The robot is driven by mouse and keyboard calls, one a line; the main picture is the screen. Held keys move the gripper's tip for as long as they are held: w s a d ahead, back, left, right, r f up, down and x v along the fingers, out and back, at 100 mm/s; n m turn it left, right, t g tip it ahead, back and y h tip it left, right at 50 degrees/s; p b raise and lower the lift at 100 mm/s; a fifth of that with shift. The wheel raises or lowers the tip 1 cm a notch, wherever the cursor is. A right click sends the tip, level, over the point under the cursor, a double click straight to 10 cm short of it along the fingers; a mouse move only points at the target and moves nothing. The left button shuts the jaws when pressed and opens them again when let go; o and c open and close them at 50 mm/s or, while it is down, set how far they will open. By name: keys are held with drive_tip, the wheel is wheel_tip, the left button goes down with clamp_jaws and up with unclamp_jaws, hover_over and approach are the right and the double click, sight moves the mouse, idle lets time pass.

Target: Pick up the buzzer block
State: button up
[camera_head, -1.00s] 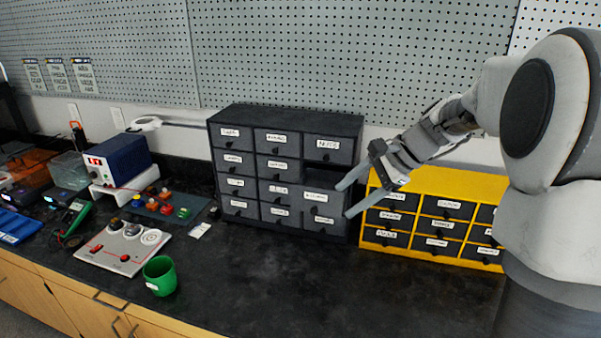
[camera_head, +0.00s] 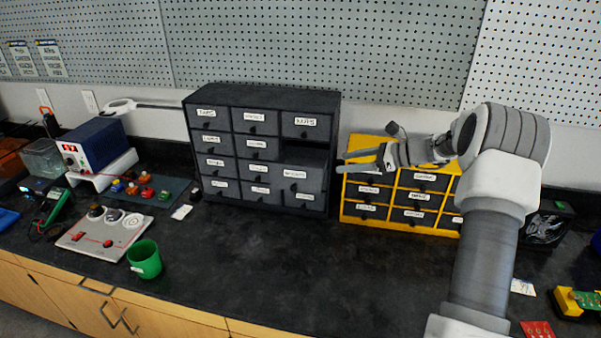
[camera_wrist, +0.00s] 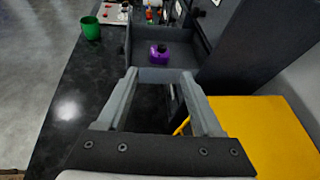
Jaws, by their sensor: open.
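A small purple block with a dark round top (camera_wrist: 160,53) sits inside an open grey drawer (camera_wrist: 202,52) in the wrist view; it looks like the buzzer block. In the head view the pulled-out drawer (camera_head: 302,182) is in the right column of the dark cabinet, and its contents are hidden. My gripper (camera_wrist: 159,75) is open and empty, pointing toward the drawer, with the drawer's front wall showing near the fingertips. In the head view my gripper (camera_head: 345,162) is just right of the drawer, above the yellow cabinet's left side.
The dark drawer cabinet (camera_head: 262,97) stands against the wall, with the yellow drawer cabinet (camera_head: 348,190) to its right. A green cup (camera_head: 145,260), a grey panel with knobs (camera_head: 100,233) and a blue power supply (camera_head: 93,144) are at left. The black counter's front middle is clear.

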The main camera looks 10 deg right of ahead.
drive_tip(key=x, duration=1.4)
drive_tip(key=shift+f+p, duration=0.1)
drive_tip(key=shift+p, duration=0.25)
drive_tip(key=c, duration=1)
clamp_jaws()
